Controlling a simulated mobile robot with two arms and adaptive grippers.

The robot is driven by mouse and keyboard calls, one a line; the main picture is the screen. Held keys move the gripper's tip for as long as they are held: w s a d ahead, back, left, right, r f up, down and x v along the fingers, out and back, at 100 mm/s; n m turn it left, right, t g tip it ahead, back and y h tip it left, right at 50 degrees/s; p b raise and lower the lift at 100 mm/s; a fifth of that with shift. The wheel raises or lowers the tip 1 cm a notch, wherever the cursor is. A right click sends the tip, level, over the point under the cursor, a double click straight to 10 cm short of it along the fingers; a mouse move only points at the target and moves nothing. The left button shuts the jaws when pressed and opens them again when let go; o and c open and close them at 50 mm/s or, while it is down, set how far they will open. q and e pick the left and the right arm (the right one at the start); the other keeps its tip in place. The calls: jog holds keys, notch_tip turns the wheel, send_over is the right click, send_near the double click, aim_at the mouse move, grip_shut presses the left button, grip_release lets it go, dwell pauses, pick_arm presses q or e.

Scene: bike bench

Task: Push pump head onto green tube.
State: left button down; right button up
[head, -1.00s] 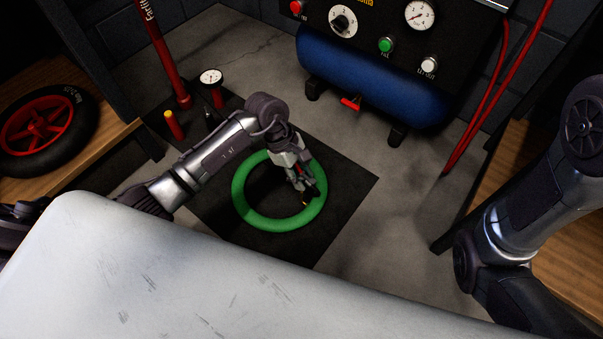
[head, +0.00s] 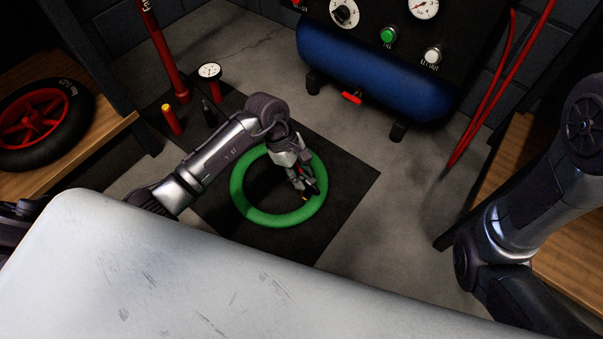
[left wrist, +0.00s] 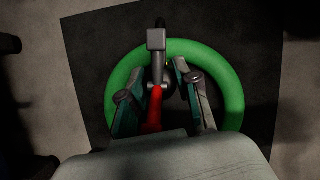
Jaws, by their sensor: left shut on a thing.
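The green tube (head: 240,192) lies as a ring on the black mat; it also shows in the left wrist view (left wrist: 232,85). My left gripper (head: 309,191) is over the right side of the ring. In the left wrist view its fingers (left wrist: 168,90) are shut on the pump head (left wrist: 156,42), a grey block with a red part below. The pump head's tip lies close to the inner edge of the tube; I cannot tell whether it touches the valve. My right arm shows at the right, its gripper out of view.
The black mat (head: 340,195) lies on the grey floor. A red floor pump (head: 165,55) and a gauge (head: 210,72) stand at the upper left. A blue compressor tank (head: 375,75) stands behind. A wheel (head: 40,122) rests on the left wooden bench.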

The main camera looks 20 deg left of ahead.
pick_arm(q)
jog(key=shift+f+b, duration=1.25)
jog(key=shift+f, duration=0.35)
dwell(0.4)
jog(key=c, duration=0.7)
grip_release()
jog(key=shift+c, duration=0.2)
jog(key=shift+r, duration=0.1)
